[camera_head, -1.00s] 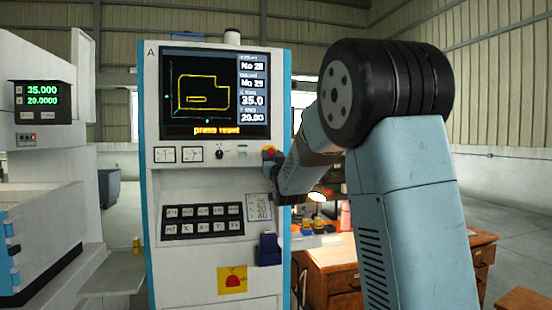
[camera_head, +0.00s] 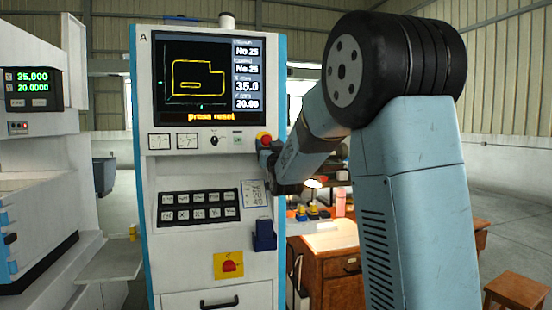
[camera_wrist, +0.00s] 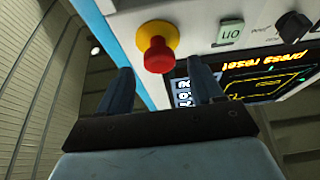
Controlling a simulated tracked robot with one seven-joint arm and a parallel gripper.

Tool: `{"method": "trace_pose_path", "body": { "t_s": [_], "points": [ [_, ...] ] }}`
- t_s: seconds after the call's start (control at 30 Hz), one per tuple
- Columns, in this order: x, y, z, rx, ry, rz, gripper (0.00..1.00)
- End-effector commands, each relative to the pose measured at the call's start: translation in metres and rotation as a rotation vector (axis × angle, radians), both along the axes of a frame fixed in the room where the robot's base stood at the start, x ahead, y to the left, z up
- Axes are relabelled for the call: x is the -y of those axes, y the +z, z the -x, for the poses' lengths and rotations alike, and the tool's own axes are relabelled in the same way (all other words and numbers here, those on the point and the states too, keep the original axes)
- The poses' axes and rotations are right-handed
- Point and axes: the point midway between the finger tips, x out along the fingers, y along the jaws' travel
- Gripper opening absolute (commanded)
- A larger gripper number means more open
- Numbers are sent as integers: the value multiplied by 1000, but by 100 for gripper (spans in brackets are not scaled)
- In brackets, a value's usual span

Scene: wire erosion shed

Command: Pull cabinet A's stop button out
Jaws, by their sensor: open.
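Cabinet A (camera_head: 205,285) is a white cabinet with blue edges, marked A, with a screen (camera_head: 198,78) reading "press reset". Its stop button (camera_head: 264,139) is a red mushroom head on a yellow collar at the right end of the control row. In the wrist view the red stop button (camera_wrist: 158,57) stands out from the panel, just beyond my fingertips and roughly between them. My gripper (camera_wrist: 158,80) is open and empty, with a dark finger on each side. In the head view my arm's end is close to the panel below the button, and the fingers are hard to make out.
The green "on" button (camera_wrist: 229,33) and a black knob (camera_wrist: 293,27) are beside the stop button. A keypad (camera_head: 200,206) and a dark blue holder (camera_head: 264,235) sit lower on the cabinet. A wooden desk (camera_head: 335,265) stands behind my arm, and a stool (camera_head: 517,290) at right.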

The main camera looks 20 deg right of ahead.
Motion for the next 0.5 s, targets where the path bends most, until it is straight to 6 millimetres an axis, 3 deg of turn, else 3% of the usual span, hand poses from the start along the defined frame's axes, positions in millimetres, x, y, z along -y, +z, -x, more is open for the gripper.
{"method": "trace_pose_path", "body": {
  "t_s": [0.5],
  "points": [
    [1, -38, 89, -1, -1, 0, 66]
  ]
}}
